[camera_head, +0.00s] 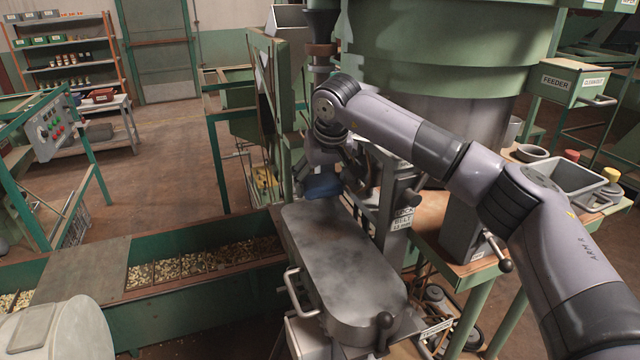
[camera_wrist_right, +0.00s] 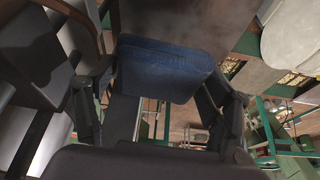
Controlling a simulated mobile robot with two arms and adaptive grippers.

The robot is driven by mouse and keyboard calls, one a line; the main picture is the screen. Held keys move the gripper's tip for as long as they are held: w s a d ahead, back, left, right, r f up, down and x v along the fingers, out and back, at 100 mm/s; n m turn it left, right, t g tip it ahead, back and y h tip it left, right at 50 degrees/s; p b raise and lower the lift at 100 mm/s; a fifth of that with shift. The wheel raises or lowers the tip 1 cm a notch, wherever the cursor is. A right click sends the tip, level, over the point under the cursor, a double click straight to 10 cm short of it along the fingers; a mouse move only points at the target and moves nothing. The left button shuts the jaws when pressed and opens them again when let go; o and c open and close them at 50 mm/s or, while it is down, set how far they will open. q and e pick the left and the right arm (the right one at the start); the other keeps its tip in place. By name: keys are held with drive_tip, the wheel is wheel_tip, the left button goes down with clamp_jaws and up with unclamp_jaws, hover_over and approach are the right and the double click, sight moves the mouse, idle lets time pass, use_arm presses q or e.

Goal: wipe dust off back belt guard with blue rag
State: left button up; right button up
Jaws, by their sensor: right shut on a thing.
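The belt guard (camera_head: 340,262) is a long grey metal cover with rounded ends, in the middle of the head view. Its top shows pale haze and dark smudges. A small label plate (camera_head: 403,219) stands at its right side. My right gripper (camera_head: 322,172) is at the far end of the guard, shut on the blue rag (camera_head: 322,187). The rag, a folded blue pad, also shows between the fingers in the right wrist view (camera_wrist_right: 165,68), with the hazy guard surface (camera_wrist_right: 195,25) behind it. Whether the rag touches the guard is unclear. My left gripper is out of view.
A loop handle (camera_head: 294,292) and a dark knob (camera_head: 384,322) stick out at the guard's near end. A large green hopper (camera_head: 450,50) stands behind on the right. A trough of nuts (camera_head: 200,262) runs to the left. A workbench tray (camera_head: 565,175) is at the right.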

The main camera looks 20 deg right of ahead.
drive_tip(key=shift+s+a+r, duration=0.1)
drive_tip(key=shift+r, duration=0.45)
drive_tip(key=shift+s+a+r, duration=0.1)
drive_tip(key=shift+s+a, duration=0.1)
drive_tip(key=shift+a, duration=0.05)
drive_tip(key=shift+w, duration=0.1)
drive_tip(key=shift+w+d+r+p, duration=0.1)
drive_tip(key=shift+r+p, duration=0.1)
drive_tip(key=shift+p, duration=0.15)
drive_tip(key=shift+r+p, duration=0.3)
drive_tip(key=shift+r, duration=0.05)
wheel_tip(320, 180, up, 2)
drive_tip(key=shift+p, duration=0.7)
drive_tip(key=shift+f, duration=0.1)
drive_tip(key=shift+f, duration=0.1)
